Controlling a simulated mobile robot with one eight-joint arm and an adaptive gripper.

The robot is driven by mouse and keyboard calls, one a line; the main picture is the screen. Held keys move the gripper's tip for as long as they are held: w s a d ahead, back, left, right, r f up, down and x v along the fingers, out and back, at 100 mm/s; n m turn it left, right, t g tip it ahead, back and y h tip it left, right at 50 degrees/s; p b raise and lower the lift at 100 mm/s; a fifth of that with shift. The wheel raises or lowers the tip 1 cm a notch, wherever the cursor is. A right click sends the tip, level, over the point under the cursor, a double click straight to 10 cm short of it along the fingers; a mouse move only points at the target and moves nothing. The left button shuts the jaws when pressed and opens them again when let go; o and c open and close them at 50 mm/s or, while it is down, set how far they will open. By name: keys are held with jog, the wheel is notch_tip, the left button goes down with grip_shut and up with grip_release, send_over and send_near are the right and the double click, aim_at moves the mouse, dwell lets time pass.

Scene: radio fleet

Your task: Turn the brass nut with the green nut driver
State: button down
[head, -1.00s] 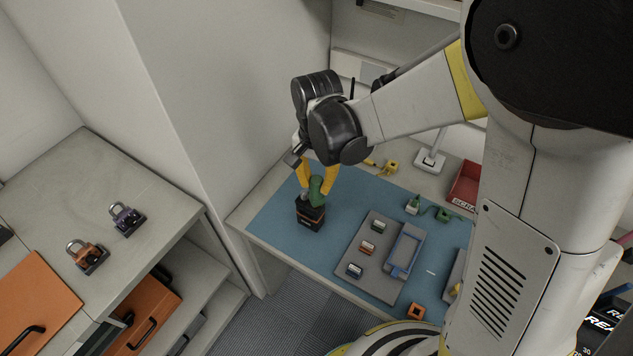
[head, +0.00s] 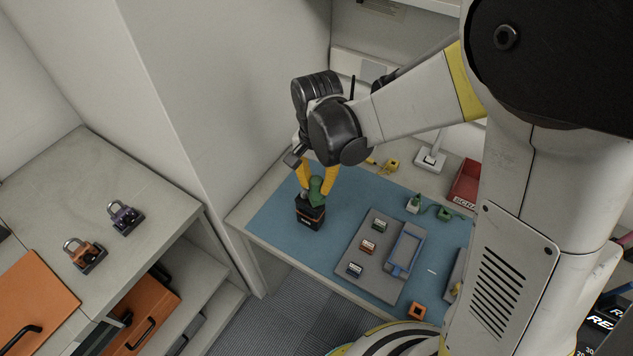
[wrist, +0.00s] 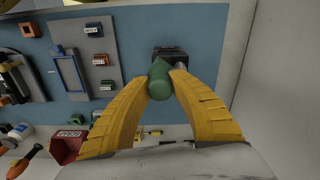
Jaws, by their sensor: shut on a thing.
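My gripper (head: 318,183) has yellow fingers closed on the green nut driver (head: 317,193) over the left part of the blue mat. The driver also shows in the wrist view (wrist: 159,82), pinched between both fingertips. Directly below it stands a black block with an orange band (head: 310,216); its top shows in the wrist view (wrist: 170,53). The driver's lower end meets or hovers just over the block's top; I cannot tell which. No brass nut is visible; the driver and fingers cover that spot.
The blue mat (head: 275,215) holds a grey board (head: 350,254) with several small blocks and a blue frame (head: 417,236). A red bin (head: 466,186) stands at the back right. A wall rises close to the left of the table. Padlocks (head: 125,217) sit on the left cabinet.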

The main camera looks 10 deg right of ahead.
jog(key=shift+f, duration=0.25)
dwell(0.5)
jog(key=m+b, duration=0.1)
jog(key=m, duration=0.3)
jog(key=shift+r, duration=0.25)
jog(key=shift+r+p, duration=1.4)
jog(key=shift+r, duration=0.45)
